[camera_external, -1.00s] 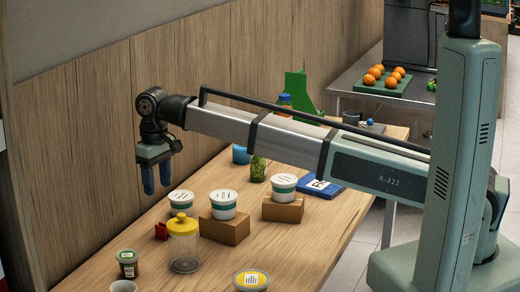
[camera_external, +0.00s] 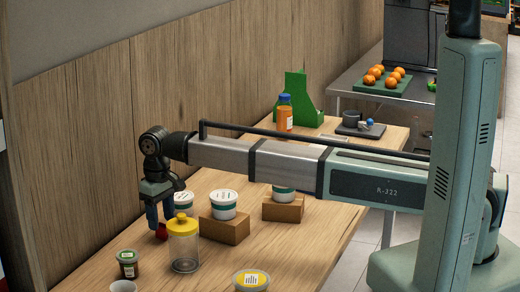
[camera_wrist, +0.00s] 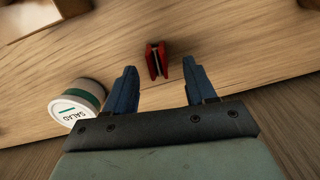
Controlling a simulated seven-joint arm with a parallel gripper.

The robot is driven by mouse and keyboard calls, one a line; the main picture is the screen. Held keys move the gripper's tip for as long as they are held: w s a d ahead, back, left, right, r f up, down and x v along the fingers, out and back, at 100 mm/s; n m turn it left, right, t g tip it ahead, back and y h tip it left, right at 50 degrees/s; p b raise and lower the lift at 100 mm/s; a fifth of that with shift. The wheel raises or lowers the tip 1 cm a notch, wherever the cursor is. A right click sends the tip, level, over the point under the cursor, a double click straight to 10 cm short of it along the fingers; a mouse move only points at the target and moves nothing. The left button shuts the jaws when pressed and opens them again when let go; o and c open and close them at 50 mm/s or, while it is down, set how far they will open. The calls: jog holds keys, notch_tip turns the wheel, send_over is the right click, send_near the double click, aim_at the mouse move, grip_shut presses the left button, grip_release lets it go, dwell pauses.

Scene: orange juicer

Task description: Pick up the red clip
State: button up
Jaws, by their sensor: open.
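The red clip (camera_wrist: 157,60) lies on the wooden table in the wrist view, ahead of and between my fingertips. In the external view the red clip (camera_external: 161,232) shows just at my fingertips, partly hidden by the fingers and the jar. My gripper (camera_external: 160,225) points down with blue fingers low over the table near the clip. In the wrist view my gripper (camera_wrist: 162,82) is open, its fingers well apart with nothing between them. I cannot tell the exact height of the fingertips above the table.
A yellow-lidded clear jar (camera_external: 184,249) stands just right of the clip. A white salad tub (camera_wrist: 78,103) sits close by my left finger. Wooden blocks with tubs (camera_external: 224,228) stand further right. A small brown jar (camera_external: 128,264) is in front. The wooden wall is behind.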

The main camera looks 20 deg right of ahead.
aim_at(162, 225)
notch_tip(162, 225, down, 4)
jog(key=shift+w+d+r, duration=0.15)
jog(key=shift+r, duration=0.05)
grip_shut()
dwell(0.4)
